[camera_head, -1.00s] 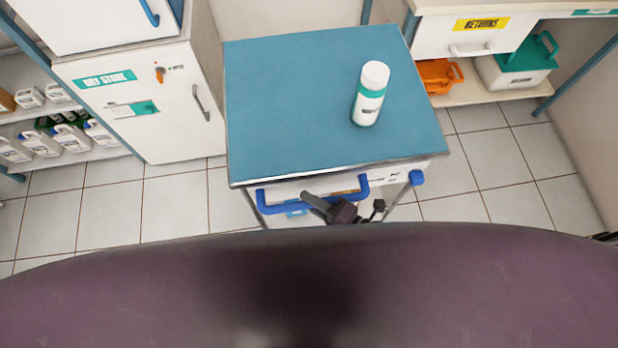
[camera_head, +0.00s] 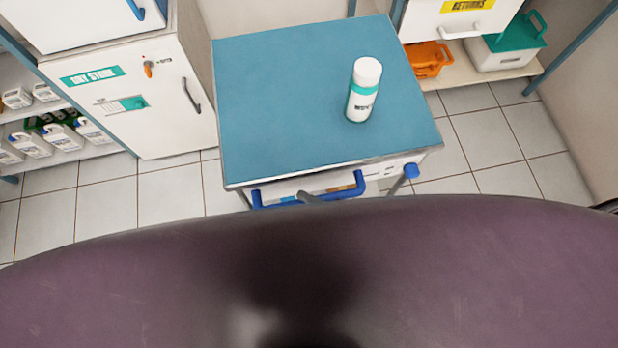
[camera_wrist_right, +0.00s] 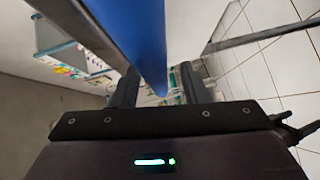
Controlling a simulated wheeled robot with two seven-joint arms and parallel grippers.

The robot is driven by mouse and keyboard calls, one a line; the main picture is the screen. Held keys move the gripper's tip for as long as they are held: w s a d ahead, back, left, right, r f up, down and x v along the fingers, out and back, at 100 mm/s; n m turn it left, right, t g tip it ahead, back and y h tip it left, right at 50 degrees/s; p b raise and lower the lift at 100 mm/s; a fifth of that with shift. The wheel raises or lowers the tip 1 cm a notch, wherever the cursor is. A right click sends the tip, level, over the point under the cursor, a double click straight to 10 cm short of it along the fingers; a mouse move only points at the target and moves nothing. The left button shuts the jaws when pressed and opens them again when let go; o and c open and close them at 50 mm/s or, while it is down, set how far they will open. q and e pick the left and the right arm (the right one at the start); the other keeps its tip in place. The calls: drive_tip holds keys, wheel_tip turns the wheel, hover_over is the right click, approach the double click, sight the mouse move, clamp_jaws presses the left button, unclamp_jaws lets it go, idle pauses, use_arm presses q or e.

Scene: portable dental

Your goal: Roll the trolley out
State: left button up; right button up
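The trolley (camera_head: 285,100) has a blue top and stands in front of me, with a blue push handle (camera_head: 343,191) along its near side. A white and teal bottle (camera_head: 363,92) stands upright on its top, right of the middle. My right gripper (camera_head: 309,197) is at the handle; only a grey fingertip shows there, the rest hidden behind my purple body. In the right wrist view the gripper's fingers (camera_wrist_right: 160,88) are apart, with the blue handle (camera_wrist_right: 143,35) running between them and a gap at the right finger. My left gripper is out of view.
A white cabinet (camera_head: 155,115) stands close on the left, beside shelves with white bottles (camera_head: 60,136). On the right, a low shelf holds an orange bin (camera_head: 427,58) and a teal-lidded box (camera_head: 505,50). Tiled floor (camera_head: 500,150) is clear on both near sides.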

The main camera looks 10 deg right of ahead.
drive_tip(key=shift+w, duration=0.15)
drive_tip(key=v, duration=0.8)
drive_tip(key=shift+b, duration=0.3)
